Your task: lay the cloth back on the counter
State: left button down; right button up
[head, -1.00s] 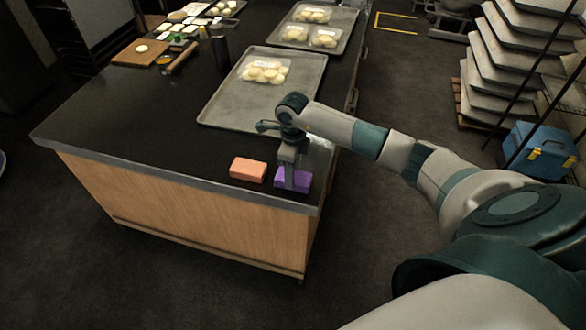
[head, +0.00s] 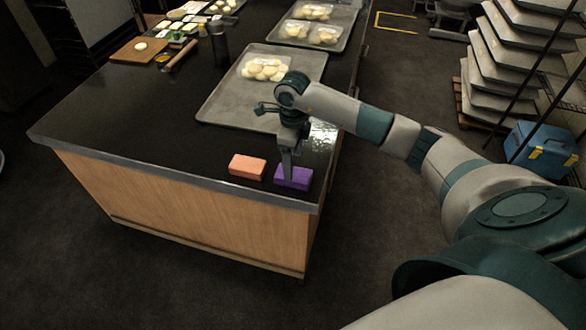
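A purple folded block (head: 294,178), which looks like the cloth, lies on the dark counter (head: 130,110) near its front right corner. An orange block (head: 247,167) lies just left of it, a small gap apart. My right gripper (head: 288,174) points straight down at the purple block, its finger tips at the block's back left part. The fingers overlap in this view, so their gap and whether they touch the block are hidden. My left gripper is not in view.
A grey tray (head: 225,110) with a pack of dough balls (head: 264,67) lies behind the gripper. A dark bottle (head: 220,45), a rolling pin (head: 181,56) and a cutting board (head: 135,54) stand farther back. The counter's left front is clear.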

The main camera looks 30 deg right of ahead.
notch_tip(320, 180, up, 8)
jog(key=b, duration=0.2)
jog(key=shift+b, duration=0.35)
jog(key=shift+a+f, duration=0.15)
